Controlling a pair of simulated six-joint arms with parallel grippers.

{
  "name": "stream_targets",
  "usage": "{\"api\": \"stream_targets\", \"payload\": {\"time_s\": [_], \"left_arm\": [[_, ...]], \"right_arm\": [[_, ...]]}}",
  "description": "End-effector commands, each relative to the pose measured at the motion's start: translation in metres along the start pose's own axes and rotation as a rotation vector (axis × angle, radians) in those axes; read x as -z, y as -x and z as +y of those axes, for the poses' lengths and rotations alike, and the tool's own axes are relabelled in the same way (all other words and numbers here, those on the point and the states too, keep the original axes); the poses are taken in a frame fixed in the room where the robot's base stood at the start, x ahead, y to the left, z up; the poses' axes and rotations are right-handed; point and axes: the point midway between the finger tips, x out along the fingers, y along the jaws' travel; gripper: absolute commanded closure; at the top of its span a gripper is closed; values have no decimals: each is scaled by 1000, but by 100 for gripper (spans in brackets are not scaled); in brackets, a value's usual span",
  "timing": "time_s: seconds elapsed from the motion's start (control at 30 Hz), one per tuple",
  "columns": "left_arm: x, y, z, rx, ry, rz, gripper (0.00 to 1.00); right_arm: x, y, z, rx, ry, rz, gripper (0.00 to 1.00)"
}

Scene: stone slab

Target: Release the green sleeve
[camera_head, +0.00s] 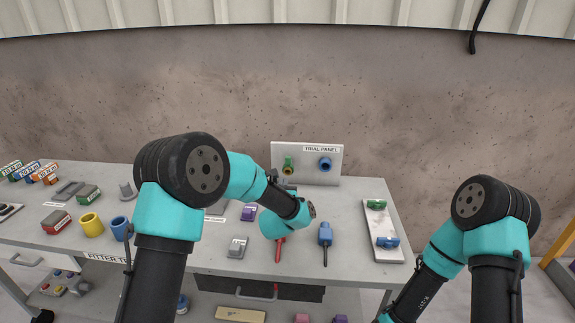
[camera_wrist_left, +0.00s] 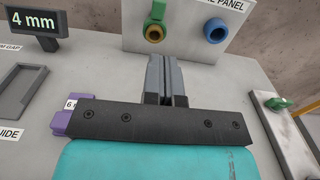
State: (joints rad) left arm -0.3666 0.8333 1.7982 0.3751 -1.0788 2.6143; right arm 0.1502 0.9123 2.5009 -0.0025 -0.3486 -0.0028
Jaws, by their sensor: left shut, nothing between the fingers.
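The green sleeve (camera_head: 288,162) is on the upright white trial panel (camera_head: 335,171), left of a blue sleeve (camera_head: 325,164). In the left wrist view the green sleeve (camera_wrist_left: 156,22) has a tab on top and a brass-coloured round opening at its lower front. The blue sleeve (camera_wrist_left: 215,31) is to its right. My left gripper (camera_wrist_left: 165,60) is shut and empty, its fingers pointing at the panel just below the green sleeve, apart from it in the picture. In the head view my left wrist mostly hides the gripper. My right gripper is out of view.
A white tray (camera_head: 383,252) with green and blue parts lies at the right. A purple block (camera_head: 249,212), a red-handled tool (camera_head: 280,247) and a blue-handled tool (camera_head: 325,234) lie around my left wrist. Yellow (camera_head: 91,225) and blue (camera_head: 119,228) cups stand at the left.

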Motion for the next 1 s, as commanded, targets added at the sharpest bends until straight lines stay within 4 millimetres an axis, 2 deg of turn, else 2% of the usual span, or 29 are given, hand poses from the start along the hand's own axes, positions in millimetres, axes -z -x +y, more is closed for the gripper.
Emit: {"api": "stream_targets", "payload": {"time_s": [0.17, 0.37, 1.0], "left_arm": [[0, -1, 0, 0, -1, 1, 100], [1, -15, 0, 0, -2, 2, 100], [1, -105, 0, 0, -2, 1, 100]], "right_arm": [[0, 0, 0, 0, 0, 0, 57], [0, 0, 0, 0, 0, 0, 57], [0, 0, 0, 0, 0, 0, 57]]}}
